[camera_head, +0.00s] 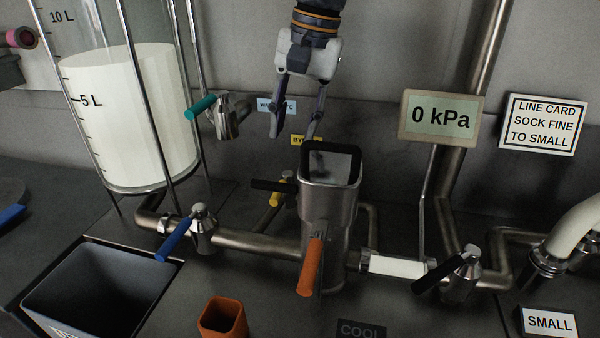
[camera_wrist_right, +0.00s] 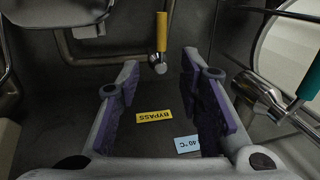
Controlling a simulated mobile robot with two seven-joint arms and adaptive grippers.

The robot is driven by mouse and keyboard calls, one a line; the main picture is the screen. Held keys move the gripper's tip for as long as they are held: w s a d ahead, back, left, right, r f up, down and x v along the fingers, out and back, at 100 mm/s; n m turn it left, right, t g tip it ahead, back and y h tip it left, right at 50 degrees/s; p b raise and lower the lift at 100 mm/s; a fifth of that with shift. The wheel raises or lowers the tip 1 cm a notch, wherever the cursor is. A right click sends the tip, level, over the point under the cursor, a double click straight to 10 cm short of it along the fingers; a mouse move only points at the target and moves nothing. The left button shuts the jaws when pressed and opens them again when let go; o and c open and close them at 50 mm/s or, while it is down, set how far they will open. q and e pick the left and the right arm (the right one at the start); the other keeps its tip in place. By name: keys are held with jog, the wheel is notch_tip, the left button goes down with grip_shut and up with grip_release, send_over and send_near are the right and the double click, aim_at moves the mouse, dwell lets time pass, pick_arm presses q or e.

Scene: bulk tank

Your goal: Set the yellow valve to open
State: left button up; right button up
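The yellow valve handle (camera_head: 276,198) is low behind the steel strainer body, partly hidden by a black handle. In the right wrist view the yellow handle (camera_wrist_right: 162,32) points up the picture from its round hub and appears crosswise to the thin pipe there. My right gripper (camera_head: 295,134) hangs above and behind the strainer, fingers down. My left gripper is not in view.
The square-topped strainer (camera_head: 328,200) stands in front of the yellow valve, with an orange handle (camera_head: 312,265). A teal valve (camera_head: 200,107), a blue valve (camera_head: 175,240) and a milk tank (camera_head: 135,120) are to the left. The BYPASS label (camera_wrist_right: 155,116) is on the wall. A pressure display (camera_head: 441,117) stands right.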

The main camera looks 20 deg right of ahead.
aim_at(282, 180)
jog(key=f, duration=0.3)
jog(key=a+f, duration=0.1)
jog(key=f, duration=0.3)
jog(key=w+a+f, duration=0.1)
jog(key=f, duration=0.3)
jog(key=shift+a+f, duration=0.2)
jog(key=shift+w, duration=0.1)
grip_shut()
